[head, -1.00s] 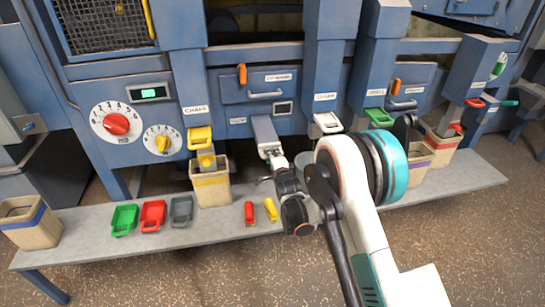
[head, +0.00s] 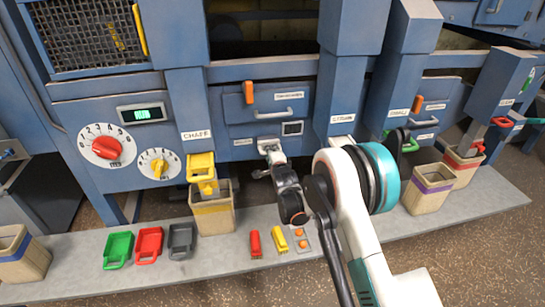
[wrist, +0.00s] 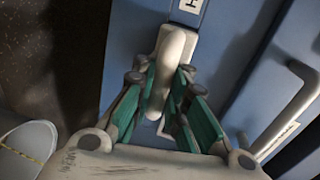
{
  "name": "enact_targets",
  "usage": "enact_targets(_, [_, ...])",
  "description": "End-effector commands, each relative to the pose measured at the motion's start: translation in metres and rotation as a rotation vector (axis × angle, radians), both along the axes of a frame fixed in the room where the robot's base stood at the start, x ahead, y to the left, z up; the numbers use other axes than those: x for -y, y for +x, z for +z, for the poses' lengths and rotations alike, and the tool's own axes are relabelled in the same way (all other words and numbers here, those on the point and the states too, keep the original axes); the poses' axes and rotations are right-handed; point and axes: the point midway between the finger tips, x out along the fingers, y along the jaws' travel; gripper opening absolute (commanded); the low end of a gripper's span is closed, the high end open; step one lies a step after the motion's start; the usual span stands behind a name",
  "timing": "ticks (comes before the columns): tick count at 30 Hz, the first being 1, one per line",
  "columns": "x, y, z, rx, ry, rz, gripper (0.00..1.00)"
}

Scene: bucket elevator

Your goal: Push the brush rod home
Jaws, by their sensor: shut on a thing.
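The brush rod's pale, rounded handle (wrist: 170,62) shows in the wrist view, close against the blue machine panel (wrist: 225,70). My gripper (wrist: 163,80) has its teal fingers on both sides of the handle and is shut on it. In the head view my gripper (head: 270,150) is at the panel's lower front, below the drawer with the orange latch. My wrist and fingers hide most of the rod there. No long stretch of rod shows between gripper and panel. I cannot tell whether it is fully seated.
A drawer handle (wrist: 290,105) stands right of my gripper in the wrist view. The chaff spout's yellow scoop (head: 201,168) and a bin (head: 212,210) are left. Red (head: 255,244) and yellow (head: 280,239) pieces lie on the bench (head: 215,253) below.

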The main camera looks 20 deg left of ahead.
Motion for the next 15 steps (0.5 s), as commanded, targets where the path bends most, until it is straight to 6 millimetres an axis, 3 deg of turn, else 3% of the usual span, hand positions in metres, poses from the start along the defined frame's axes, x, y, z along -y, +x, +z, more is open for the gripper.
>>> enact_targets(6, [-0.010, 0.016, 0.001, 0.002, 0.000, 0.000, 0.00])
enact_targets(15, [-0.011, 0.018, 0.001, 0.002, 0.000, 0.000, 0.00])
